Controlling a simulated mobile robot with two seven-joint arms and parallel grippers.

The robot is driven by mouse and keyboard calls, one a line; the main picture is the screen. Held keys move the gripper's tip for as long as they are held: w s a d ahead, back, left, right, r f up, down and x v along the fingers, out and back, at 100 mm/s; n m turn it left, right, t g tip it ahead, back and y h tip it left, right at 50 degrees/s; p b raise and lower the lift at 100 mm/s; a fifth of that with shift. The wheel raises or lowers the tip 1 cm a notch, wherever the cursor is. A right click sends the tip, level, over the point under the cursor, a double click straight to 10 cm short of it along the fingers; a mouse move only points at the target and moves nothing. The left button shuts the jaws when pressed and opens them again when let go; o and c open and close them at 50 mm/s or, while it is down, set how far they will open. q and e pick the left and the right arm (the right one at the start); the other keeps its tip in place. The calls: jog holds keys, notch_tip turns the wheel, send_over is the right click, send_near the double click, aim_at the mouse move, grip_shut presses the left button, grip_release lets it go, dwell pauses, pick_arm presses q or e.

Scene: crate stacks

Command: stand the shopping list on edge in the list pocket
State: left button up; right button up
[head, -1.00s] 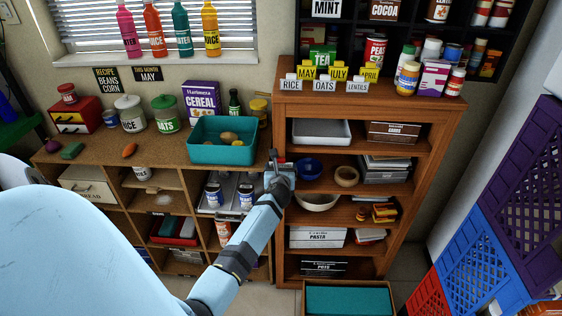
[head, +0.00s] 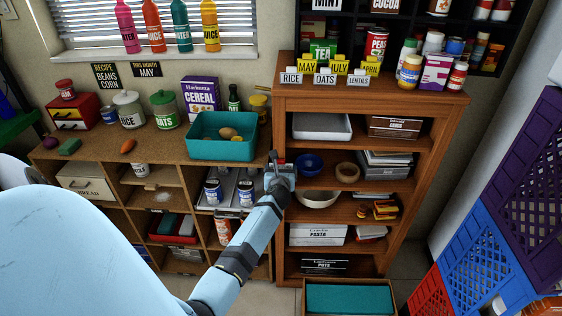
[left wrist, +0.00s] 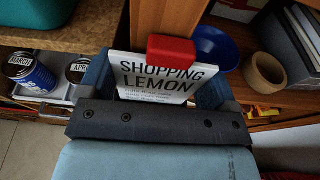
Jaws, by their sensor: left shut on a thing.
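The shopping list (left wrist: 158,80) is a white card with black "SHOPPING LEMON" lettering and a red block (left wrist: 171,49) at its top edge. My left gripper (head: 280,170) is shut on the list, which stands up between its fingers, also seen in the left wrist view (left wrist: 153,90). In the head view the gripper is in front of the left upright of the brown bookcase (head: 371,90), and the list is mostly hidden there. I cannot make out the list pocket in either view. My right gripper is not in view.
A teal bin (head: 222,152) stands on the counter left of the gripper. A blue bowl (head: 309,165) and a tape roll (head: 347,173) are on the shelf to its right. Labelled cans (head: 213,192) stand in the cubby at left. An open teal-lined drawer (head: 349,299) sticks out low down.

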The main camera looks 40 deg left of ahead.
pick_arm(q)
jog(key=shift+f+b, duration=0.7)
jog(key=shift+f, duration=0.2)
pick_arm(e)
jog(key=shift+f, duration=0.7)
pick_arm(q)
jog(key=o, duration=0.8)
